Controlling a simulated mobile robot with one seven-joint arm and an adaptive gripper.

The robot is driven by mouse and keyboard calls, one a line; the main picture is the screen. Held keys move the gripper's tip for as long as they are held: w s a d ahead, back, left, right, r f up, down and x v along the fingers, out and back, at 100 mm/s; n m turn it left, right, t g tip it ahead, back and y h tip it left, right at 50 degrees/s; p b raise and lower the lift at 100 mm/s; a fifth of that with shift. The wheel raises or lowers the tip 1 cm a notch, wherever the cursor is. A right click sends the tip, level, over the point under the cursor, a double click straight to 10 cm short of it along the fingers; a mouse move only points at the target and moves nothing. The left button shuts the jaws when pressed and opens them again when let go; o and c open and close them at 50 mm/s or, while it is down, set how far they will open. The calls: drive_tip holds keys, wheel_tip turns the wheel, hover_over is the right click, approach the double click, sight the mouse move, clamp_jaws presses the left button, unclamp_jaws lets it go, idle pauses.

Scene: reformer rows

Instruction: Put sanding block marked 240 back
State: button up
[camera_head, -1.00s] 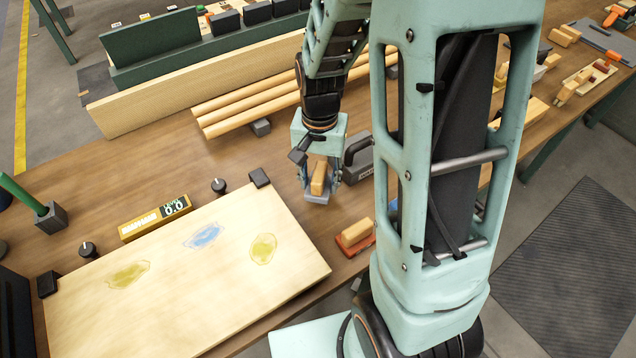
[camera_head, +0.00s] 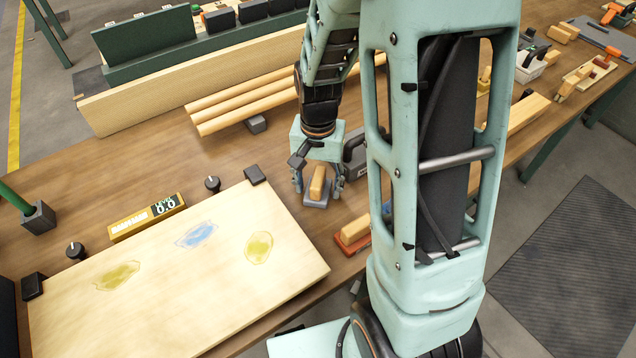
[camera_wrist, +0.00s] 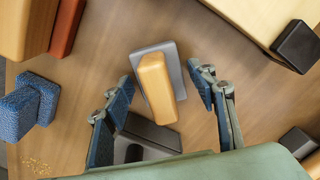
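A sanding block with a wooden handle and grey base (camera_head: 317,183) rests on the wooden workbench. It also shows in the wrist view (camera_wrist: 157,88). I cannot read a number on it. My gripper (camera_head: 318,189) is above and around it, with a finger on each side. In the wrist view my gripper (camera_wrist: 163,83) is open, with clear gaps between both fingers and the handle. A block with a red base (camera_head: 353,236) stands nearer the bench's front edge. A blue block (camera_wrist: 30,98) stands to the left in the wrist view.
A dark grey block with a handle (camera_head: 356,157) stands close to the right of my gripper. A pale board with coloured patches (camera_head: 180,290) lies to the left. Wooden rods (camera_head: 235,108) lie behind. Bare bench (camera_head: 255,160) shows left of my gripper.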

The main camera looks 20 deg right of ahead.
sight(318, 176)
wheel_tip(318, 176, up, 12)
drive_tip(key=shift+r+p, duration=0.2)
drive_tip(key=shift+p, duration=0.6)
